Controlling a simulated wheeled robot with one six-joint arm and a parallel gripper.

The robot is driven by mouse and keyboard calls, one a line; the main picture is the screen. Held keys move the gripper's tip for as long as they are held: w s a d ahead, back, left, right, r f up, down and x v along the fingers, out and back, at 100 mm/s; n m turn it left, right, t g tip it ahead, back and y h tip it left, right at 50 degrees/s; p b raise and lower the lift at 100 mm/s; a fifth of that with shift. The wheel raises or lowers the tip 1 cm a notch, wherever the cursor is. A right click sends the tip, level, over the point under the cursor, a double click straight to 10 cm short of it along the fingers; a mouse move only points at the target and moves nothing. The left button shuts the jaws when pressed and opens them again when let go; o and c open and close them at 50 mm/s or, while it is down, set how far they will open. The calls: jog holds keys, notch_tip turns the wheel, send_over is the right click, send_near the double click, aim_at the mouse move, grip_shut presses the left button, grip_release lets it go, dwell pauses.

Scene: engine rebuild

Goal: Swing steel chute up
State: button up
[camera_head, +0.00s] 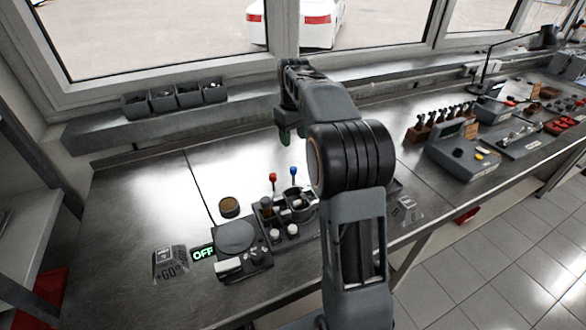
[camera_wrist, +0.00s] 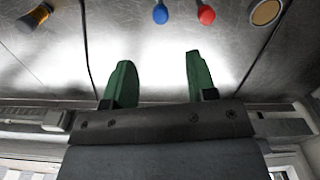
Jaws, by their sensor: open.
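My gripper (camera_head: 292,134) is open and empty above the back of the steel bench, in front of the window ledge. I cannot make out a steel chute for certain in either view. My arm hides part of the bench and of the equipment beside it in the head view.
A dark unit with a round plate (camera_head: 235,236) sits near the front edge, beside a green OFF sign (camera_head: 203,253). Red (camera_head: 272,177) and blue (camera_head: 293,171) knobs stand upright near small cups. Grey bins (camera_head: 176,97) line the ledge.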

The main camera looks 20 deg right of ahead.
aim_at(293, 167)
notch_tip(293, 167, down, 12)
jog(key=shift+f, duration=0.1)
dwell(0.4)
jog(key=c, duration=0.9)
